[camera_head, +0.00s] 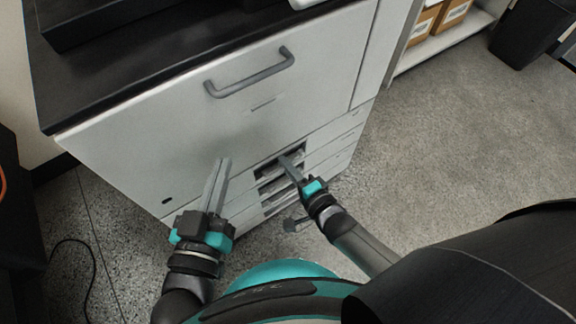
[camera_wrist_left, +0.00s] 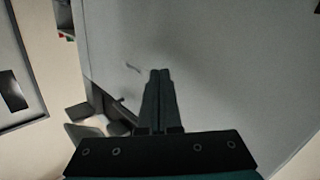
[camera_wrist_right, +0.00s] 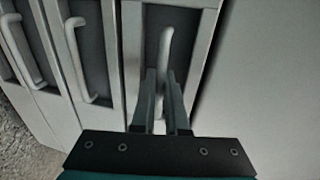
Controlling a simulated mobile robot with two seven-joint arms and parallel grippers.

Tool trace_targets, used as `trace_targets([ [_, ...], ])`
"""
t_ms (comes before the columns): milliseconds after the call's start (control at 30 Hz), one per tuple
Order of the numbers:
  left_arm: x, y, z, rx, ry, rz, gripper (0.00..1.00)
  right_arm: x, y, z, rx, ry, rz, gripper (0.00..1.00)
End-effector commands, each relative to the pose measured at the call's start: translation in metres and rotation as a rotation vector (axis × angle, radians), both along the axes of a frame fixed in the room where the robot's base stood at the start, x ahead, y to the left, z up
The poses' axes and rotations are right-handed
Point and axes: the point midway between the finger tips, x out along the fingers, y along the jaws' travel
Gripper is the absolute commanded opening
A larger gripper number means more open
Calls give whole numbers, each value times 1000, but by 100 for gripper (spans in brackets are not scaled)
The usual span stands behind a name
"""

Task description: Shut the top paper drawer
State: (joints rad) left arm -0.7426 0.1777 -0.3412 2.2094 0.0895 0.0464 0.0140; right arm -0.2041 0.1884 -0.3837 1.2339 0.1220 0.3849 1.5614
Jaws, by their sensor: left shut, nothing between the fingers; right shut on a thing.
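The top paper drawer (camera_head: 330,132) is the highest of several white drawers low on the machine's front. In the right wrist view it is the rightmost drawer, with a pale bar handle (camera_wrist_right: 166,48) in a dark recess. My right gripper (camera_head: 285,160) reaches into this recess; in the right wrist view its fingers (camera_wrist_right: 163,76) are closed around the handle's lower part. How far the drawer stands out is hard to tell. My left gripper (camera_head: 223,162) is shut and empty in front of the large front panel (camera_head: 150,120); whether it touches the panel is unclear.
Lower drawers with similar handles (camera_wrist_right: 90,65) lie below the top one. A large grey handle (camera_head: 250,78) is on the panel above. Open speckled floor (camera_head: 440,150) lies to the right. A shelf with boxes (camera_head: 437,15) and a dark bin (camera_head: 530,32) stand at the back right.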

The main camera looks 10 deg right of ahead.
Motion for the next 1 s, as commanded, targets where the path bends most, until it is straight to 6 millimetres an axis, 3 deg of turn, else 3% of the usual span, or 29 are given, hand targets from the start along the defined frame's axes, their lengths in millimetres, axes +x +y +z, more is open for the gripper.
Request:
trace_targets([
  [133, 0, 0, -1, 0, 1, 0, 0, 4, 1, 2, 1, -3, -1, 24],
  [633, 0, 0, -2, 10, 20, -3, 0, -1, -1, 2, 1, -2, 0, 24],
  [1000, 10, 12, -13, 124, 187, -7, 0, -24, -9, 8, 1, 0, 0, 24],
])
